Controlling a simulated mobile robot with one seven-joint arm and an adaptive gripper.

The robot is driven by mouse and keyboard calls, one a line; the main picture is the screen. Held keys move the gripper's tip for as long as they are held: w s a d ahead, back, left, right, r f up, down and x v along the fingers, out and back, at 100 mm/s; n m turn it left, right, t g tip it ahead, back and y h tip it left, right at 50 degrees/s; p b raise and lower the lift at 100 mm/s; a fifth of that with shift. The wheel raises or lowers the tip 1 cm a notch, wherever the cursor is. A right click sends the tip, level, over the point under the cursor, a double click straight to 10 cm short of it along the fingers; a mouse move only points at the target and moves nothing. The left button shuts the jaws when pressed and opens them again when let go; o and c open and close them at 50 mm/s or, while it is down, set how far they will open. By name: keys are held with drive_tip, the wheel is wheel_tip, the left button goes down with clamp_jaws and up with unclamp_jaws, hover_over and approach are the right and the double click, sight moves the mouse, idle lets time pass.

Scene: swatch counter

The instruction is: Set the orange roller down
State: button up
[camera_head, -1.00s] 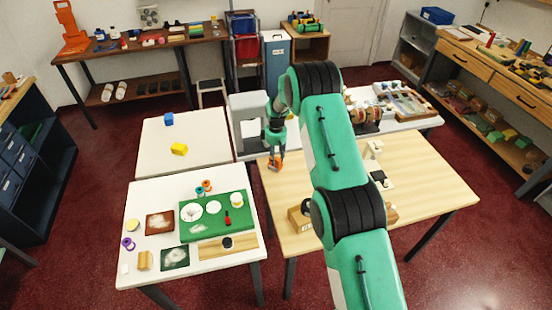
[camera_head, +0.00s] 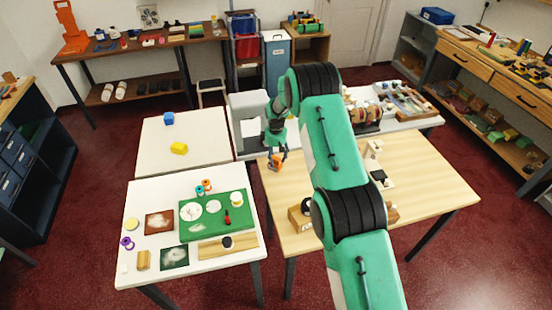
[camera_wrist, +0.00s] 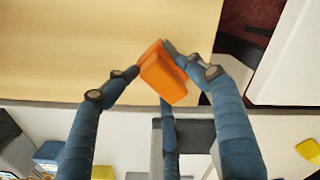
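The orange roller (camera_head: 275,166) is at the left edge of the light wooden table (camera_head: 430,190), below my gripper (camera_head: 277,158). In the wrist view the roller (camera_wrist: 163,75) lies slantwise between the fingertips of my gripper (camera_wrist: 152,62). The fingers look spread. The left tip is very close beside the roller, and the right tip is at its upper right side; whether either touches is hard to tell. The roller seems to rest on the wooden top, but its underside is hidden.
A white table (camera_head: 150,273) at the front left holds a green board (camera_head: 232,225) and several small items. Another white table (camera_head: 197,137) behind it bears a blue block (camera_head: 169,119) and a yellow block (camera_head: 179,148). My arm hides part of the wooden table, where a wooden block (camera_head: 298,217) stands.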

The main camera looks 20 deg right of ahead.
sight(276, 157)
drive_tip(key=shift+s+d+f, duration=0.1)
drive_tip(key=shift+s+f, duration=0.05)
drive_tip(key=shift+s, duration=0.1)
drive_tip(key=shift+w+r+p, duration=0.1)
drive_tip(key=shift+r+p, duration=0.4)
drive_tip(key=shift+r, duration=0.1)
wheel_tip(276, 157, up, 12)
drive_tip(key=shift+w+r, duration=0.15)
drive_tip(key=shift+w, duration=0.05)
idle(0.6)
